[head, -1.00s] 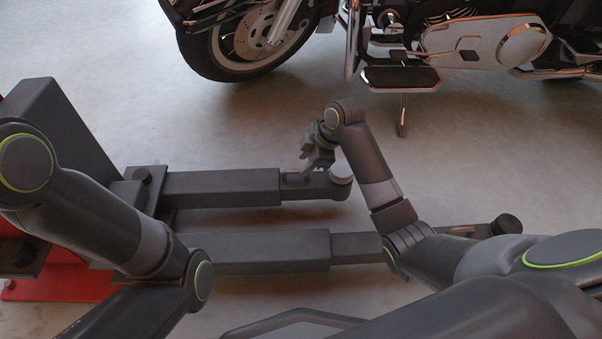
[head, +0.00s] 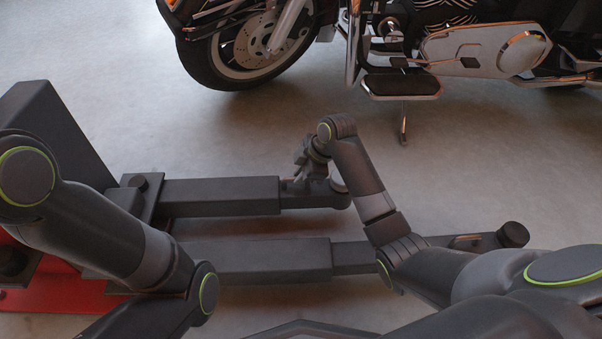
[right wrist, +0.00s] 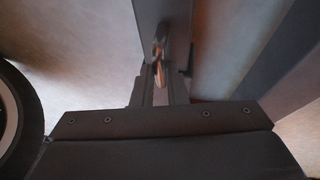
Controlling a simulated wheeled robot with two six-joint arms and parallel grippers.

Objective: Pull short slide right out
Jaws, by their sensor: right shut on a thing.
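The short slide (head: 310,196) is the dark inner bar sticking out of the right end of the far lift arm's thicker tube (head: 220,196). A round pad at its right end is partly hidden behind my right arm. My right gripper (head: 298,178) is down at the slide, close to the tube's mouth, and is shut on the slide's small handle. In the right wrist view the handle (right wrist: 158,72) shows as a thin, copper-lit bar between the fingers (right wrist: 160,88). My left arm comes in from the left, but its gripper is out of view.
The near lift arm (head: 260,260) runs parallel, with its own slide (head: 440,247) and end pad (head: 513,234). The lift's dark post (head: 50,130) and red base (head: 60,300) stand left. A motorcycle (head: 400,50) stands behind. The floor between is clear.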

